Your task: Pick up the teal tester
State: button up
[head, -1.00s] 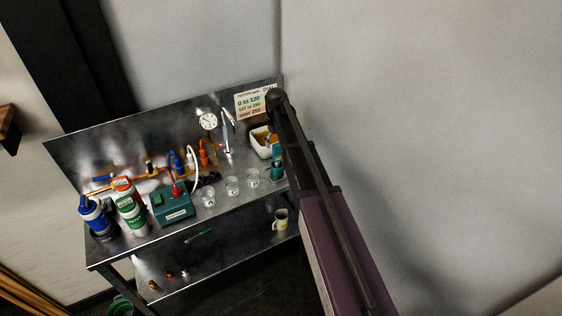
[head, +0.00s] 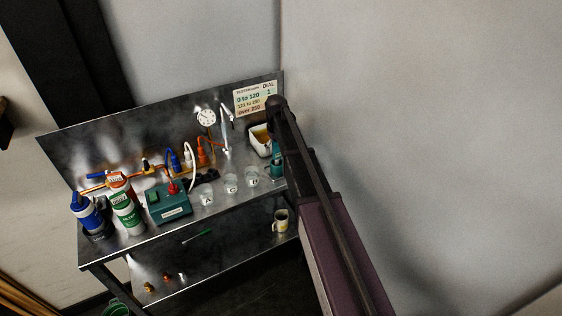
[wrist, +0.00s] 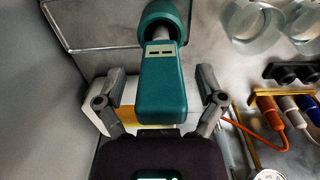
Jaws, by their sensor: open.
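The teal tester (wrist: 162,85) fills the upper middle of the wrist view, with a small two-slot display on its face and a round teal part joined by a pale neck. In the head view the tester (head: 277,165) shows at the right end of the bench, partly hidden by my arm. My gripper (wrist: 160,74) is open, with one finger on each side of the tester's body. Gaps show between the fingers and the tester. My gripper is not clearly seen in the head view.
A white bin (head: 261,140) stands behind the tester. A mug (head: 281,221) sits on the lower shelf.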

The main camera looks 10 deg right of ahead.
jog(key=shift+f, duration=0.3)
dwell(0.4)
grip_shut()
